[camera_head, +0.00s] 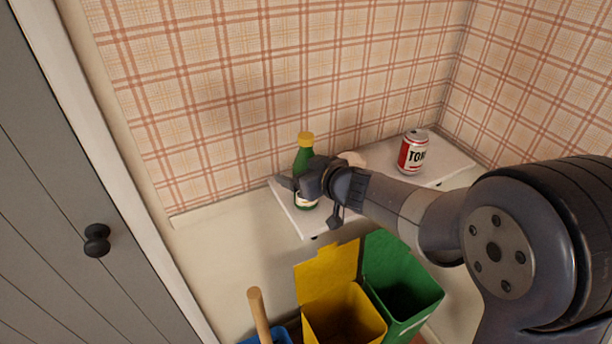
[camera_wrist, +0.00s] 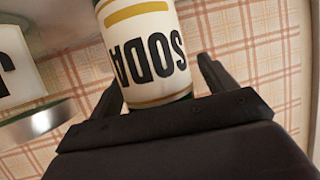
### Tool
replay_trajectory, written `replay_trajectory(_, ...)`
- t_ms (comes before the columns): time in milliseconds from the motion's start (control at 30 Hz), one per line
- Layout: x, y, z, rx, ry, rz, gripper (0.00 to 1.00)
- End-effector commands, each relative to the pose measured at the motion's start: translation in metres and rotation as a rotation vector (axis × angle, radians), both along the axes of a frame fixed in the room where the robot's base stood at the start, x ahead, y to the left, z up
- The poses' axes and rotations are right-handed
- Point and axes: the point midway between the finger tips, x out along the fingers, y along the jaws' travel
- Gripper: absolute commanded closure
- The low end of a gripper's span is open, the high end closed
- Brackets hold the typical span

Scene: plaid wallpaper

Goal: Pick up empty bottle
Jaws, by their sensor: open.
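A green bottle (camera_head: 304,158) with a yellow cap stands upright on a white shelf (camera_head: 396,156) against the wall. My gripper (camera_head: 308,190) is at the bottle, with its fingers at the bottle's lower half and hiding part of it. In the wrist view, the bottle's white label (camera_wrist: 146,48) reads SODA upside down and sits between the two open fingers (camera_wrist: 160,88). Whether the fingers touch the bottle is unclear.
A red and white can (camera_head: 413,152) stands on the shelf to the right. A pale object (camera_head: 352,159) is partly hidden behind my arm. Below are an open yellow bin (camera_head: 330,271) and a green bin (camera_head: 390,254). A grey door (camera_head: 60,200) is at left.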

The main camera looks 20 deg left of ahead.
Motion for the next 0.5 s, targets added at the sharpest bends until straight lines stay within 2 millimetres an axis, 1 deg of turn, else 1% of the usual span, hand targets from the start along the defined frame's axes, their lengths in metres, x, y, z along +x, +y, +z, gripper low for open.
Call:
replay_trajectory(67, 0.0000, -0.0001, 0.0000, 0.000, 0.000, 0.000, 0.21)
replay_trajectory(500, -0.0002, -0.0003, 0.0002, 0.000, 0.000, 0.000, 0.56)
